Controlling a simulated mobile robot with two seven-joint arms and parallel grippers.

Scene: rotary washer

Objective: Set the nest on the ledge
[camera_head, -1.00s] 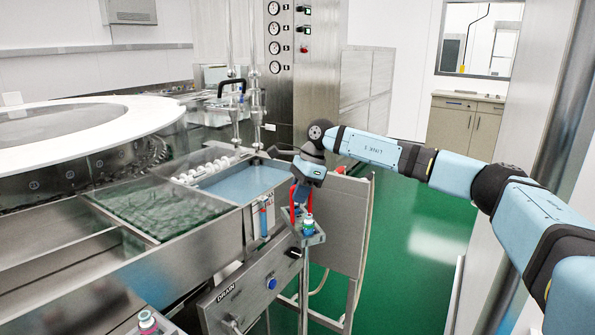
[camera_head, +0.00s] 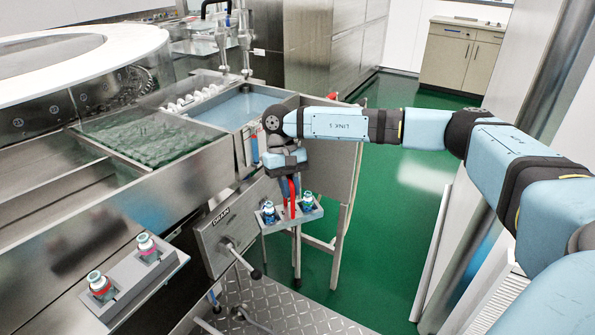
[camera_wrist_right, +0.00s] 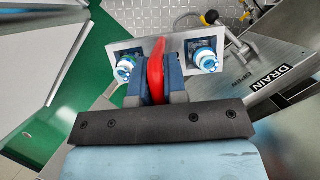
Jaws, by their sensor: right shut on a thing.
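The nest, a small grey tray (camera_head: 275,226) with two blue-green-capped vials and an upright red handle between them, hangs at my right gripper (camera_head: 290,180), in front of the steel drain panel. My right gripper is shut on the red handle, which also shows in the right wrist view (camera_wrist_right: 156,68) with a vial on each side. The nest looks about level. I cannot tell whether anything supports it from below. My left gripper is not in view.
A grey plate (camera_head: 120,294) with two pink-banded vials stands at the front left. The drain panel (camera_head: 222,230) has a lever below it. A blue-water basin (camera_head: 240,108) lies behind the nest. Green floor (camera_head: 390,220) is open at the right.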

